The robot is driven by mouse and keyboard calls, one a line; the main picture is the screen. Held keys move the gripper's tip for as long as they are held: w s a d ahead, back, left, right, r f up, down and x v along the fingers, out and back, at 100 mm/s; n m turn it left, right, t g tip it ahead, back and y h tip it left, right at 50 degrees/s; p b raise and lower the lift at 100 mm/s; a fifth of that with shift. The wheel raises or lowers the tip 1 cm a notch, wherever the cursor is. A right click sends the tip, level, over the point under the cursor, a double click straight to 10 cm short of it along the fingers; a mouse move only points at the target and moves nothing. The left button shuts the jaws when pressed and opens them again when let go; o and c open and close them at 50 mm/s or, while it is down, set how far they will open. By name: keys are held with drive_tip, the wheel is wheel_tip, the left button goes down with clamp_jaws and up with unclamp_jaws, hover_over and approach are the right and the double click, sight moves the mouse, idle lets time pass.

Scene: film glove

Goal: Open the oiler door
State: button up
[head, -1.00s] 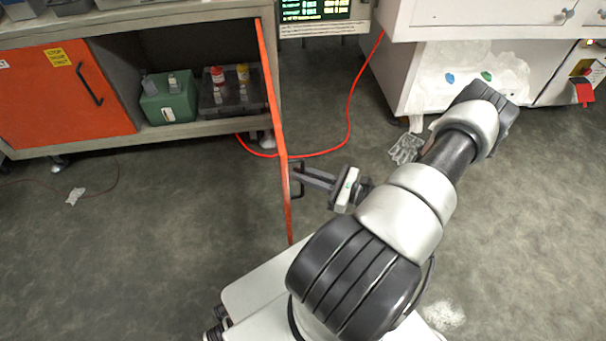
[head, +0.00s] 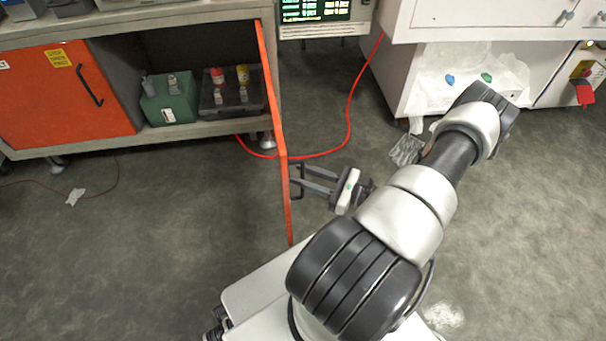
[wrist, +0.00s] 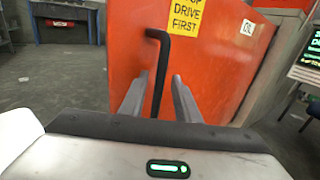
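The orange oiler door (head: 275,100) stands swung out from the cabinet, seen nearly edge-on in the head view. The wrist view shows the broad orange face of the door (wrist: 225,70), with a yellow "drive first" label and a small white label. Its black bar handle (wrist: 160,65) sits between my two fingers, with gaps on both sides. In the head view the handle (head: 299,181) is by the fingertips. My gripper (head: 305,181) is open around the handle; its spread fingers also show in the wrist view (wrist: 159,85).
Behind the door, the open shelf (head: 185,130) holds a green box (head: 168,103) and a dark tray (head: 232,97) with bottles. Another orange door (head: 60,95) at left is shut. A red cable (head: 349,110) lies on the floor. Floor left of the open door is largely clear.

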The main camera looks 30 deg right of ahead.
drive_tip(key=p+v, duration=0.1)
drive_tip(key=v, duration=1.6)
